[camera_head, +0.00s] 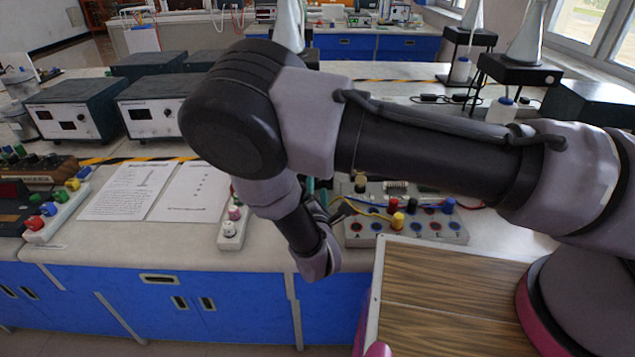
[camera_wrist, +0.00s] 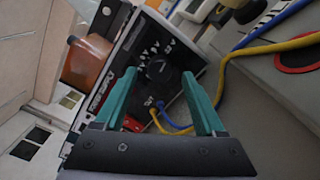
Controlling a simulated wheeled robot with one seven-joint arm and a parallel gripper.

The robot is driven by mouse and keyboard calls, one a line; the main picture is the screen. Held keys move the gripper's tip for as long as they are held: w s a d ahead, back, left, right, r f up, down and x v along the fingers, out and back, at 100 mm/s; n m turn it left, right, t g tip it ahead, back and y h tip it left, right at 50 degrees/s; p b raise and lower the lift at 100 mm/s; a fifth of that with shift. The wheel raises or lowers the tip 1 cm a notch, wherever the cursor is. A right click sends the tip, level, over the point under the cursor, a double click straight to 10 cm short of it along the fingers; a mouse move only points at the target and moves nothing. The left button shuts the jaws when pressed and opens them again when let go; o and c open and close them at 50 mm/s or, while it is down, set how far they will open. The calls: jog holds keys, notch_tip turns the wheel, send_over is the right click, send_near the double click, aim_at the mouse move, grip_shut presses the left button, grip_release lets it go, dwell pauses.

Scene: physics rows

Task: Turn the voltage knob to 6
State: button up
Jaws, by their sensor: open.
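In the wrist view the voltage knob (camera_wrist: 158,69) is a round dark knob on the black face of a tilted-looking power unit (camera_wrist: 122,63). White marks ring the knob, but they are too small to read, and I cannot tell its setting. My gripper (camera_wrist: 159,75) is open, with its two teal fingers pointing toward the panel on either side of the knob in the picture. I see no contact, and the depth between fingertips and knob is unclear. In the head view my arm hides the knob and most of the gripper.
Blue and yellow wires (camera_wrist: 262,45) run from sockets below the knob, close to the right finger. In the head view a circuit board (camera_head: 405,228) with coloured terminals is on the bench right of the gripper. Paper sheets (camera_head: 160,192) and a small terminal strip (camera_head: 232,232) lie left.

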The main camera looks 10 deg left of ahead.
jog(key=shift+x, duration=1.2)
grip_shut()
